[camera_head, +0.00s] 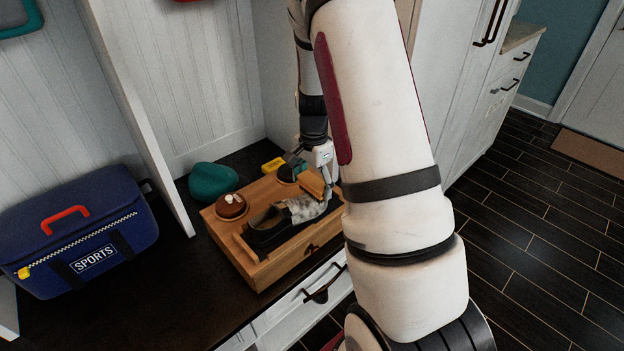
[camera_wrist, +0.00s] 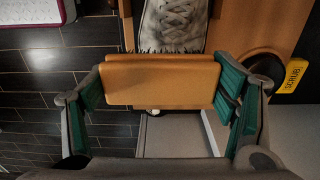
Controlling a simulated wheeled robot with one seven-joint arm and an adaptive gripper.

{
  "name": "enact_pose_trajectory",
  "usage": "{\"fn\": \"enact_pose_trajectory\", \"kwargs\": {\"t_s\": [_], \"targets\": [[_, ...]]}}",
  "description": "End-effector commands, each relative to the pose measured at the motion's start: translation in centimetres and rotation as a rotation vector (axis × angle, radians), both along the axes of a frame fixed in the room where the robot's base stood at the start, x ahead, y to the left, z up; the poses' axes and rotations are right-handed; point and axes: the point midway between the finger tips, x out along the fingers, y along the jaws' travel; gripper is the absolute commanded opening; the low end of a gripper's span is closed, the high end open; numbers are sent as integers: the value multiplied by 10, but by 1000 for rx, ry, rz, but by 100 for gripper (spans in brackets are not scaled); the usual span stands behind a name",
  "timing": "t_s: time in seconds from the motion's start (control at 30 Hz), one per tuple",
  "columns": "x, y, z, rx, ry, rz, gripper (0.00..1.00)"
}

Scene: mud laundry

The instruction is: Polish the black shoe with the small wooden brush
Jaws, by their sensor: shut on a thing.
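The black shoe (camera_head: 268,236) sits on the wooden box, with a whitish-grey upper at its right end. In the wrist view its laced, pale grey top (camera_wrist: 174,22) runs up out of the frame. My gripper (camera_wrist: 160,88) is shut on the small wooden brush (camera_wrist: 160,80), held crosswise between its green-padded fingers. The brush lies over or just in front of the shoe's near end. Its underside is hidden, so I cannot tell whether it touches the shoe. In the head view my gripper (camera_head: 324,178) is at the box's right end, partly behind my arm.
The wooden box (camera_head: 262,278) stands on a dark bench. A red-brown round pot (camera_head: 232,206) sits on its left corner. A teal lump (camera_head: 212,181), a yellow block (camera_head: 273,165) and a dark round tin (camera_head: 287,174) are behind. A blue sports bag (camera_head: 90,262) stands left.

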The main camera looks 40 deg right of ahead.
Motion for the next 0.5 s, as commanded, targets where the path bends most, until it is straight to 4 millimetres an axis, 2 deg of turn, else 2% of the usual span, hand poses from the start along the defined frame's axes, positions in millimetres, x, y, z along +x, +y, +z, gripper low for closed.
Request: {"fn": "enact_pose_trajectory", "kwargs": {"t_s": [0.13,0.5], "targets": [[0,0,-10,-1,-1,-1,56],[0,0,-11,-1,-1,0,56]]}}
